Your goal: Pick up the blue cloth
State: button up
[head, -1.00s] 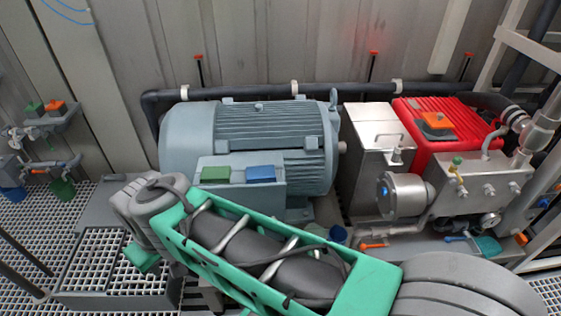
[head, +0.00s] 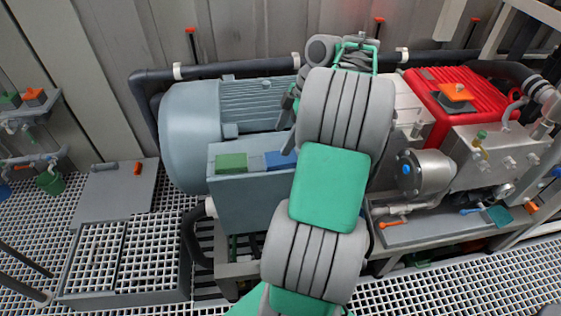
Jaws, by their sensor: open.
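A flat blue piece (head: 280,160), which looks like the blue cloth, lies on top of the grey-blue box at the front of the large motor. Its right end is hidden behind my arm. A similar green piece (head: 231,163) lies just left of it on the same box. My arm rises through the middle of the head view, in front of the motor's right side. I cannot make out my gripper's jaws; the far end of the arm is hidden behind its own links.
The large motor (head: 192,140) stands behind the box. A red pump unit (head: 470,92) with an orange piece (head: 456,91) on top is at the right, with a metal cylinder (head: 424,172) before it. A dark pipe (head: 225,70) runs along the back wall. A grated step (head: 125,262) is at the lower left.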

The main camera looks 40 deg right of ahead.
aim_at(281, 157)
jog(key=shift+s+d+f+n+b, duration=0.45)
jog(key=shift+s+d+f, duration=0.3)
jog(key=shift+d+f, duration=0.2)
jog(key=x, duration=0.2)
jog(key=b+x, duration=0.1)
jog(key=x, duration=0.1)
jog(key=b+x, duration=0.1)
jog(key=x, duration=0.1)
jog(key=shift+w+a+f, duration=0.1)
jog(key=shift+w+a, duration=0.2)
jog(key=shift+w, duration=0.05)
jog(key=shift+f, duration=0.15)
jog(key=shift+c, duration=0.4)
jog(key=c, duration=1.3)
